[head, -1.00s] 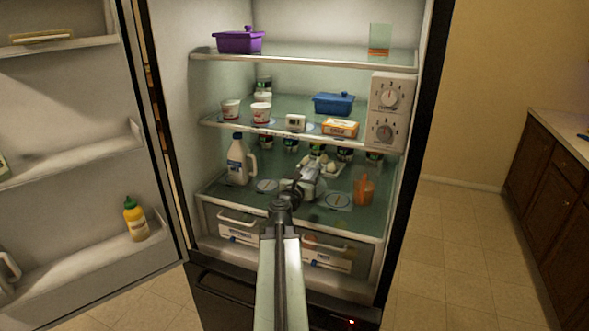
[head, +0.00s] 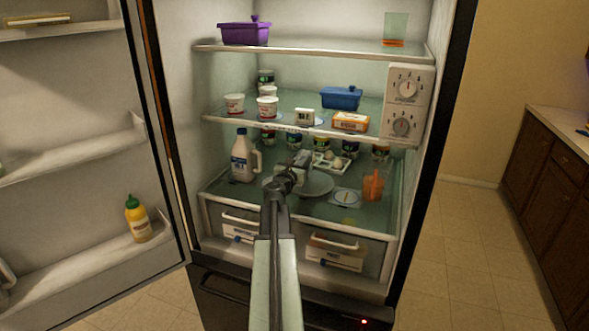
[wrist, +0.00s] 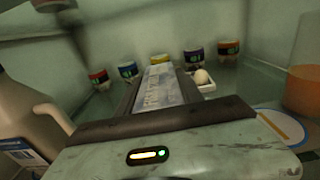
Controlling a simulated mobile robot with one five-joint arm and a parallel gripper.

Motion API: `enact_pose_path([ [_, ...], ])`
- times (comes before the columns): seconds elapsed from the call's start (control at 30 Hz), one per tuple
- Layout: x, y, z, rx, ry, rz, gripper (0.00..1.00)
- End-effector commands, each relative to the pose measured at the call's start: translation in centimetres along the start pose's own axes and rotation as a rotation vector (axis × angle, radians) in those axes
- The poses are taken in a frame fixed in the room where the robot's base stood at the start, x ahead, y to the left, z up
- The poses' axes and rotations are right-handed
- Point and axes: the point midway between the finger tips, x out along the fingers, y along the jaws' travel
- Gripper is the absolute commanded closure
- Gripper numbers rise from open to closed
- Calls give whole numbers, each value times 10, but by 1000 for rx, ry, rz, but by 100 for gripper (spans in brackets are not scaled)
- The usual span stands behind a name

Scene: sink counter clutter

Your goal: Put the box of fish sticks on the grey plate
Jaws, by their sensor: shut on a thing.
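My gripper (head: 298,168) reaches in over the fridge's lower glass shelf. In the wrist view it is shut on a pale blue and white printed box (wrist: 160,88), which appears to be the box of fish sticks. In the head view the wrist mostly hides this box. The grey plate (head: 318,186) lies on the lower shelf, just right of and partly behind my gripper. It does not show clearly in the wrist view. I cannot tell how high the box is above the shelf or plate.
A white jug (head: 242,160) stands left of my gripper. An orange container (head: 373,186) and a small round mat (head: 346,197) are to the right. An egg tray (head: 330,162) and several jars are behind. The middle shelf (head: 300,128) is above.

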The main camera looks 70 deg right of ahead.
Motion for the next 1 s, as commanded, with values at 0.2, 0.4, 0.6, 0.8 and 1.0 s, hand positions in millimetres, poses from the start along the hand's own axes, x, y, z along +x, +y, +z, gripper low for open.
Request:
enact_pose_path([
  [0.2,-2,4,-20,-1,0,6,100],
  [0.4,-3,7,-22,-1,0,9,100],
  [0.6,-3,6,-28,-1,0,8,100],
  [0.8,-2,6,-30,0,0,8,40],
  [1.0,-2,5,-30,0,0,7,35],
])
